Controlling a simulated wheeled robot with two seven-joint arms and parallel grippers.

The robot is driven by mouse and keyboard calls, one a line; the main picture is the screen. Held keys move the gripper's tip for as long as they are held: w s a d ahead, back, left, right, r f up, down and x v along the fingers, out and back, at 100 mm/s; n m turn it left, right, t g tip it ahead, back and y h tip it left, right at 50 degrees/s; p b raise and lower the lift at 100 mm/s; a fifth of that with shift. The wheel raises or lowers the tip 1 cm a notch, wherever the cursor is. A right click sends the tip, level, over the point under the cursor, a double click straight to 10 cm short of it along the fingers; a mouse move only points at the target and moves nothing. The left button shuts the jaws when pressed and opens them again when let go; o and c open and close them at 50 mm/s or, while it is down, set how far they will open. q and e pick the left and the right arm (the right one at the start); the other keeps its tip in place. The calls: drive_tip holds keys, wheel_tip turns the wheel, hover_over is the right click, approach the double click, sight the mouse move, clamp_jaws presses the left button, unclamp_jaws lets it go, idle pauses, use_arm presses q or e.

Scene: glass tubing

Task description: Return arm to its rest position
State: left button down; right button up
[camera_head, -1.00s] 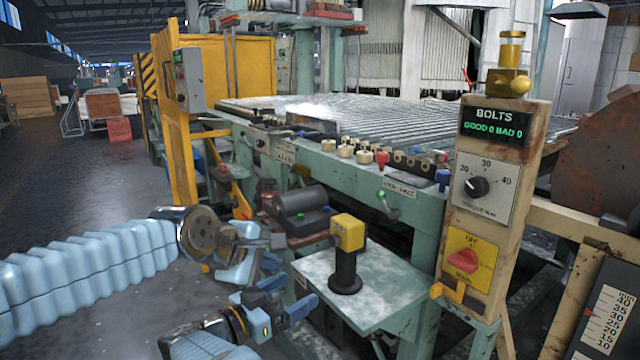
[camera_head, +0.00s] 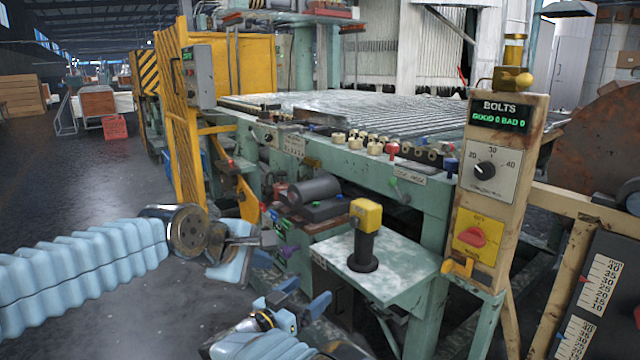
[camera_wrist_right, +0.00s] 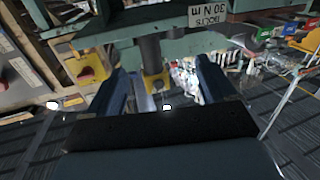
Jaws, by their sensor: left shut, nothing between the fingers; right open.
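My left gripper (camera_head: 262,242) is at the end of the pale blue ribbed arm on the left. It is shut and empty, in front of the green machine's left side. My right gripper (camera_head: 303,296) is low in the middle, below and left of the yellow-topped black lever (camera_head: 366,222). Its two blue fingers stand apart with nothing held. In the right wrist view the open fingers (camera_wrist_right: 160,88) show on both sides, with the lever's yellow top (camera_wrist_right: 155,86) seen between them. I cannot tell its distance from the fingers.
The lever stands on a pale green shelf (camera_head: 385,270) of the green machine (camera_head: 400,190). A control post (camera_head: 495,190) reads "BOLTS GOOD 0 BAD 0" and has a dial and red switch. A black scale panel (camera_head: 590,300) stands at right. The floor (camera_head: 80,180) at left is clear.

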drive_tip(key=d+f+n+g+y, duration=0.1)
drive_tip(key=d+f+n+y, duration=0.2)
drive_tip(key=f, duration=0.5)
drive_tip(key=w+d+f+g+y, duration=0.1)
drive_tip(key=d+f+y, duration=0.1)
drive_tip(key=d+f, duration=0.55)
drive_tip(key=d+f+n+g+y, duration=0.1)
drive_tip(key=d+f+n+y, duration=0.15)
drive_tip(key=f, duration=0.75)
drive_tip(key=s+d+f+g+y, duration=0.2)
drive_tip(key=s+f+g+y, duration=0.35)
drive_tip(key=s+f, duration=0.8)
use_arm(q)
wheel_tip(320, 180, down, 31)
drive_tip(key=s+m+g+y, duration=0.1)
drive_tip(key=s+m+g, duration=0.1)
drive_tip(key=m+g, duration=0.3)
drive_tip(key=s+f+m+g, duration=0.2)
drive_tip(key=s+f+m, duration=0.5)
drive_tip(key=s+f, duration=1.3)
drive_tip(key=shift+s+f+m+g, duration=0.3)
drive_tip(key=shift+s+g, duration=0.1)
drive_tip(key=shift+s, duration=0.2)
use_arm(e)
drive_tip(key=s+a+g+y, duration=0.1)
drive_tip(key=s+g, duration=0.4)
drive_tip(key=s, duration=1.1)
drive_tip(key=shift+s+y, duration=0.3)
drive_tip(key=shift+y, duration=0.5)
drive_tip(key=shift+r, duration=0.1)
